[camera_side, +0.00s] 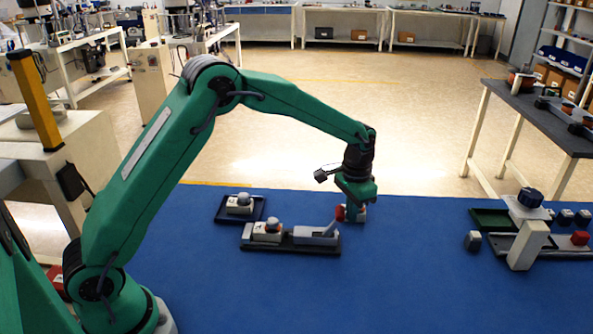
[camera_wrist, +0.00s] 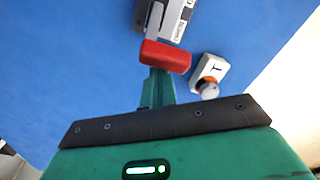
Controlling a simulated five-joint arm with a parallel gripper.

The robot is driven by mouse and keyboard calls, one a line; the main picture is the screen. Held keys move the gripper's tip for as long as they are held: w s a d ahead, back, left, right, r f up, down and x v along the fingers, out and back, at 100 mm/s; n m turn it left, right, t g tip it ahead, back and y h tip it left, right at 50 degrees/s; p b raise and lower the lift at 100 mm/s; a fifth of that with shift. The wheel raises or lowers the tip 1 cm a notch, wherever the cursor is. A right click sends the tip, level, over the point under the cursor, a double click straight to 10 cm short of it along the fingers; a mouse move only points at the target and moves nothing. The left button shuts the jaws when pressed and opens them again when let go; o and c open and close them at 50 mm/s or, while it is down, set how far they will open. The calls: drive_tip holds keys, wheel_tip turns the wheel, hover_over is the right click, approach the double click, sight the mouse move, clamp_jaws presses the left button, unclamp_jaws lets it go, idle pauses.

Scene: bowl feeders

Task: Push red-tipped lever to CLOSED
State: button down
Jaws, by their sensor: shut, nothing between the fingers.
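The lever's red tip (camera_side: 340,212) is raised on a grey arm, just left of my gripper (camera_side: 352,208). The grey lever arm (camera_side: 328,230) rises from a pale housing (camera_side: 312,237) at the right end of a dark base plate (camera_side: 290,250). In the wrist view the red tip (camera_wrist: 166,57) lies directly beyond my shut fingers (camera_wrist: 162,76) and hides their ends. They look touching or nearly so. The housing's side (camera_wrist: 175,18) carries lettering that I cannot read. My fingers are shut with nothing between them.
A white block with a knob (camera_side: 268,230) shares the base plate. Another knobbed block (camera_side: 240,203) sits on a tray behind it. A small white box with an orange-and-grey knob (camera_wrist: 210,75) stands close right of my fingers. Parts and trays stand far right; the blue table (camera_side: 410,290) front is clear.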

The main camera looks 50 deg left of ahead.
sight(336, 211)
drive_tip(key=shift+s+a+f, duration=0.25)
drive_tip(key=shift+s+a, duration=1.05)
drive_tip(key=shift+a, duration=0.05)
drive_tip(key=shift+s+a, duration=1.15)
drive_tip(key=shift+w+d+r, duration=0.25)
drive_tip(key=shift+w+d, duration=0.15)
drive_tip(key=shift+d, duration=0.05)
